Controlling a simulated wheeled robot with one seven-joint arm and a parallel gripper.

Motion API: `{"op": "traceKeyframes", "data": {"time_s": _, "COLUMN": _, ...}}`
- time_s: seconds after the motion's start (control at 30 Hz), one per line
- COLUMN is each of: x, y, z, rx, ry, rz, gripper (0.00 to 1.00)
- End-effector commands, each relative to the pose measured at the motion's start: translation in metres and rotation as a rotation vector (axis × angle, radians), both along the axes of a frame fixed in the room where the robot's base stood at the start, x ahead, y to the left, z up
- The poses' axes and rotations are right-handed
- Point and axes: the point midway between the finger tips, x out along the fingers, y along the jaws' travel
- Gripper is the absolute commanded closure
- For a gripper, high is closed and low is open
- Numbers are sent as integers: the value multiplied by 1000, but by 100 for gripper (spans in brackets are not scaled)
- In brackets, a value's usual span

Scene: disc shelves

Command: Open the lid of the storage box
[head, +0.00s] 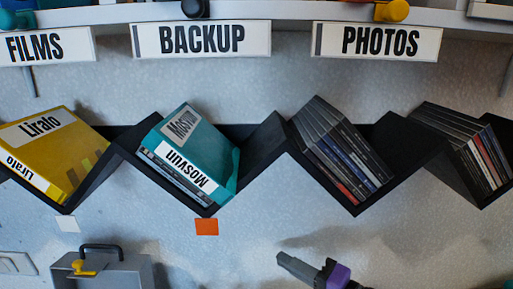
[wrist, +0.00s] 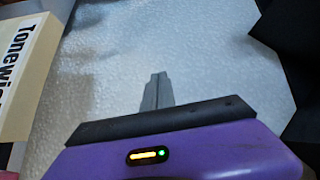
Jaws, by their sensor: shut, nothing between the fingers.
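A grey box (head: 115,270) with a black handle (head: 100,247) and a yellow part on its top stands at the lower left of the head view. It looks like the storage box. Its top looks closed, and its lower part is cut off by the picture's edge. My gripper (head: 281,258) is at the bottom centre of the head view, well to the right of the box and apart from it. In the wrist view its grey fingers (wrist: 157,82) are together and empty, against a pale speckled wall. The box is not seen in the wrist view.
A black zigzag shelf (head: 269,140) runs across the wall above my gripper, holding a yellow case (head: 85,152), a teal case (head: 212,148) and several discs. In the wrist view, a case lettered "Tonewi" (wrist: 15,65) is close at left, with dark panels (wrist: 292,40) at right.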

Motion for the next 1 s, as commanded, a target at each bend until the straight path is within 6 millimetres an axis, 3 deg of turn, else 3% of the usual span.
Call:
{"op": "traceKeyframes", "data": {"time_s": 0.17, "x": -3, "y": -34, "z": -29, "rx": -139, "ry": -75, "rz": -200, "gripper": 100}}
{"op": "traceKeyframes", "data": {"time_s": 0.37, "x": -37, "y": -84, "z": -67, "rx": -381, "ry": -182, "rz": -441, "gripper": 100}}
{"op": "traceKeyframes", "data": {"time_s": 0.5, "x": -83, "y": -116, "z": -83, "rx": -579, "ry": -266, "rz": -572, "gripper": 100}}
{"op": "traceKeyframes", "data": {"time_s": 0.7, "x": -157, "y": -143, "z": -86, "rx": -843, "ry": -383, "rz": -676, "gripper": 100}}
{"op": "traceKeyframes", "data": {"time_s": 1.0, "x": -269, "y": -147, "z": -66, "rx": -1160, "ry": -531, "rz": -685, "gripper": 100}}
